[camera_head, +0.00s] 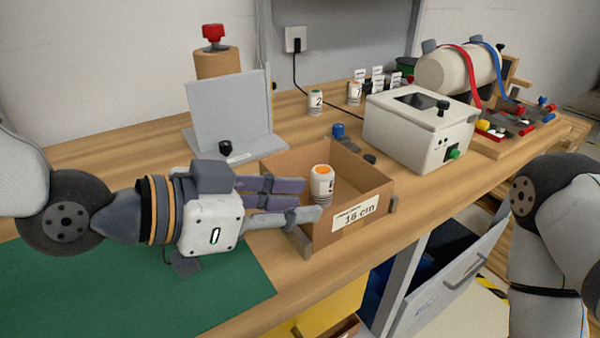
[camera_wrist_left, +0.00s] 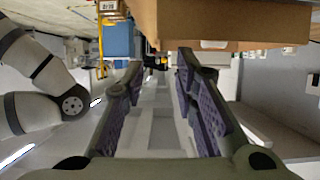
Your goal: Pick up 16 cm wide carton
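The open-topped cardboard carton (camera_head: 335,223), labelled 16 cm, stands on the wooden bench with a white, orange-capped bottle (camera_head: 322,185) inside. My left gripper (camera_head: 307,200) reaches in from the left, level with the carton's left side. Its purple-padded fingers are spread and hold nothing. In the left wrist view, a gap shows between the fingertips (camera_wrist_left: 160,62), and the carton (camera_wrist_left: 225,20) fills the top edge just past them. I cannot tell whether a finger touches the carton. My right gripper is out of view; only part of that arm shows at the right.
A white box with a screen and buttons (camera_head: 417,130) stands right of the carton. A grey angled stand (camera_head: 229,108) is behind my left gripper. Small numbered bottles (camera_head: 316,102) stand behind. A green mat (camera_head: 130,290) lies front left.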

